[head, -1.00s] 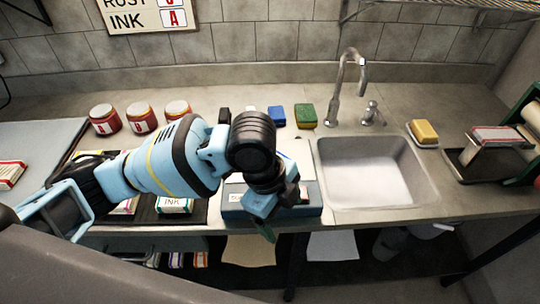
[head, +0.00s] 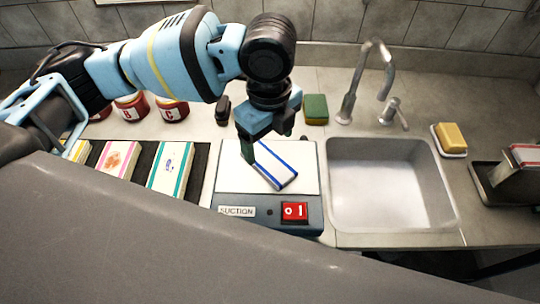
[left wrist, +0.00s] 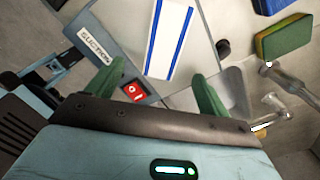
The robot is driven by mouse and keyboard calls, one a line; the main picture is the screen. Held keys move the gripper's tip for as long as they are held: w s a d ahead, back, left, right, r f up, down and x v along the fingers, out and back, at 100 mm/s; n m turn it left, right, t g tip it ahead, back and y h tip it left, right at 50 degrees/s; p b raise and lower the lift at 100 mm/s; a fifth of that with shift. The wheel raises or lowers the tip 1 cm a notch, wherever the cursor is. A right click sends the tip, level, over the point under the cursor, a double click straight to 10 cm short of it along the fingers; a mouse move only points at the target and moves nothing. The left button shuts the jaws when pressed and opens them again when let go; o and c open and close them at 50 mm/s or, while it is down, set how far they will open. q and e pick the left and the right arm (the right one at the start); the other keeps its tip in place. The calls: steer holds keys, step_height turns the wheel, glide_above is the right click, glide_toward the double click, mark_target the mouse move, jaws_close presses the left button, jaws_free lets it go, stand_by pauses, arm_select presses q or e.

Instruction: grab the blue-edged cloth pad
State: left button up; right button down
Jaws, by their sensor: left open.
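The blue-edged cloth pad (head: 277,165) is white with blue stripes along its long edges. It lies at a slant on the white top of the suction box (head: 227,179), and also shows in the left wrist view (left wrist: 168,40). My left gripper (head: 268,142) is over the box at the pad's upper left, its green fingers apart. In the left wrist view, the open left gripper (left wrist: 157,88) has its fingers on either side of the pad's line, with the pad ahead of them and nothing held. Part of the pad is hidden by the gripper in the head view. My right gripper is not in view.
A green and yellow sponge (head: 316,109) lies behind the box. The sink (head: 380,185) and tap (head: 365,80) are to its right. Other striped pads (head: 173,170) lie in a dark tray to its left. Red jars (head: 172,109) stand behind the tray.

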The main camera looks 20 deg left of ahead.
mark_target(268, 161)
arm_select(q)
steer(key=shift+s+f, duration=0.15)
steer(key=shift+f, duration=1.1)
steer(key=shift+w+f, duration=0.15)
steer(key=shift+w, duration=0.05)
steer(key=f, duration=0.3)
steer(key=w+f, duration=0.1)
steer(key=shift+a+f+b, duration=0.3)
steer(key=shift+a+f, duration=0.05)
steer(key=shift+f, duration=0.05)
steer(key=shift+s, duration=0.1)
steer(key=c, duration=1.1)
